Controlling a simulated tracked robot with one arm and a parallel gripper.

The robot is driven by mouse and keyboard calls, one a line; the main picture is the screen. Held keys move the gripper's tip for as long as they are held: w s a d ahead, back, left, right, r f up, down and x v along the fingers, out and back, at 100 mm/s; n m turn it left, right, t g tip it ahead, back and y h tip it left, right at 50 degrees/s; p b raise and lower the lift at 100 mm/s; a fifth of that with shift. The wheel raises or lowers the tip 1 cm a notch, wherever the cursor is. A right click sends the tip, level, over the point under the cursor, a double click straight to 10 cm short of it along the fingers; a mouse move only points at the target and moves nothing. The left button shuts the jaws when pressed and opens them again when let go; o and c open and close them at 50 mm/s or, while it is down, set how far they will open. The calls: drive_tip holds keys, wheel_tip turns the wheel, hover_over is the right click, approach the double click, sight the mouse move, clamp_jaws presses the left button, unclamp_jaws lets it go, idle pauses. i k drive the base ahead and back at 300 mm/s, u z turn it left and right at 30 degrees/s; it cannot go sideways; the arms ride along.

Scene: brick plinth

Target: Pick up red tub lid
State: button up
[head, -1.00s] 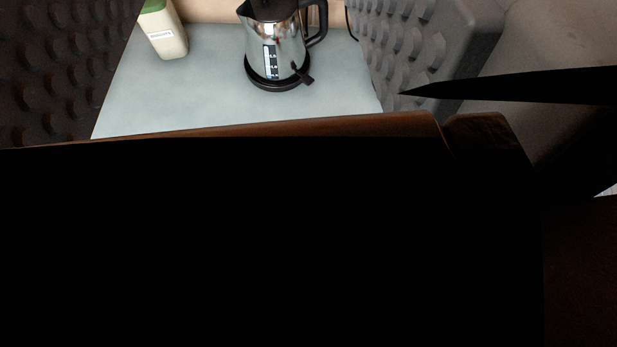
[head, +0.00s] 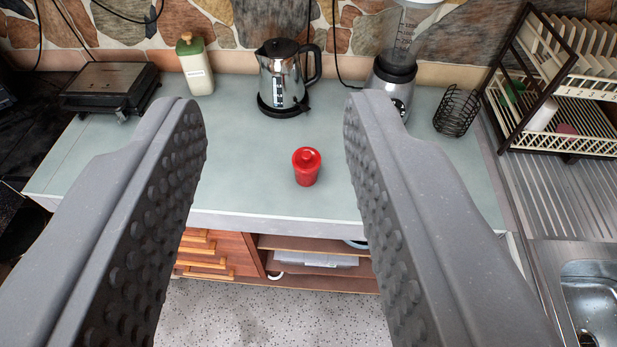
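A small red tub (head: 306,174) stands upright on the pale grey-green counter (head: 255,165), near its front edge. Its red lid (head: 306,157) sits on top, with a small raised knob in the middle. My gripper (head: 275,110) is open, its two grey studded fingers wide apart and nothing between them. In the picture the tub shows between the fingers, nearer the right one. The fingers appear well above the counter and apart from the tub.
A kettle (head: 283,80), a green-capped bottle (head: 195,65), a blender (head: 396,70) and a sandwich press (head: 108,90) stand along the back. A wire basket (head: 457,111) and dish rack (head: 560,90) are at right, beside the sink (head: 590,295). The counter around the tub is clear.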

sight(305, 160)
drive_tip(key=u, duration=0.3)
drive_tip(key=i, duration=1)
drive_tip(key=z, duration=0.05)
